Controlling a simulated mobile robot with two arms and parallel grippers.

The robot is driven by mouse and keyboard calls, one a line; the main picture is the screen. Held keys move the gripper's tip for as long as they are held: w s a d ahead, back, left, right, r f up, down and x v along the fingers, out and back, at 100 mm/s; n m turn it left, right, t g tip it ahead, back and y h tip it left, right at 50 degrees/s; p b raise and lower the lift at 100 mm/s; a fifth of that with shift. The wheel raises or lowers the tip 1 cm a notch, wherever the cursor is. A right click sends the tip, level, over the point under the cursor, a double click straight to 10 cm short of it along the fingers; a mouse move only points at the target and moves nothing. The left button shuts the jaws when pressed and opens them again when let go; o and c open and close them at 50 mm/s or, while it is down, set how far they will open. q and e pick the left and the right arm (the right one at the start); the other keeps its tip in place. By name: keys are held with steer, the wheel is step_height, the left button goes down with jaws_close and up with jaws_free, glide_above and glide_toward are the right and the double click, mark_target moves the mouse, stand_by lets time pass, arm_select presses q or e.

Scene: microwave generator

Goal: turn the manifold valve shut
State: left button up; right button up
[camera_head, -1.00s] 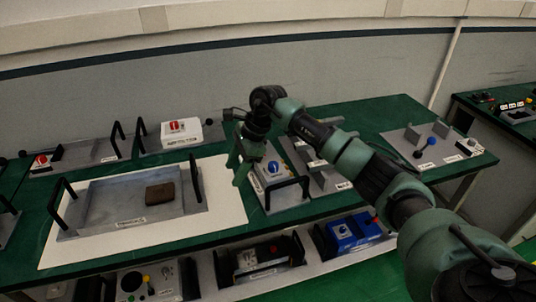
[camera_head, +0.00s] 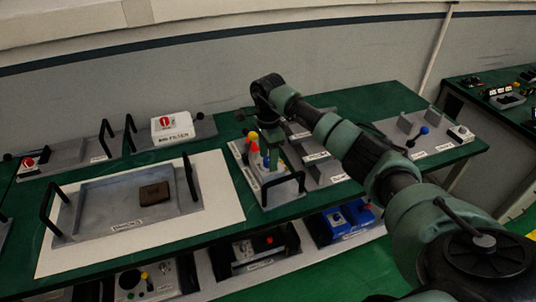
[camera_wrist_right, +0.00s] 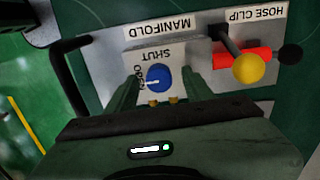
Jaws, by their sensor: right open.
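The manifold valve is a blue round knob (camera_wrist_right: 159,78) on a pale box labelled MANIFOLD, seen in the right wrist view. Its white mark points left, toward the word OPEN; SHUT is printed above the knob in that view. My right gripper (camera_wrist_right: 158,88) is open, with one green finger on each side of the knob. I cannot tell whether the fingers touch it. In the head view my right gripper (camera_head: 270,160) points down over the manifold plate (camera_head: 283,196), and it hides most of the knob. My left gripper is not in view.
Beside the valve are a hose clip with a red body (camera_wrist_right: 240,56) and a yellow ball (camera_wrist_right: 248,69). A black handle (camera_wrist_right: 68,75) rises at the plate's edge. A tray (camera_head: 98,205) with a brown block (camera_head: 154,193) lies to the left.

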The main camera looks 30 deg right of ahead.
steer(key=shift+s, duration=0.1)
jaws_close()
steer(key=shift+m, duration=0.4)
steer(key=m+b, duration=0.1)
steer(key=m, duration=0.1)
steer(key=shift+m, duration=0.3)
steer(key=m+b, duration=0.1)
steer(key=m, duration=0.3)
steer(key=shift+m, duration=0.3)
steer(key=m, duration=0.5)
steer(key=shift+b, duration=0.4)
steer(key=shift+m, duration=2.5)
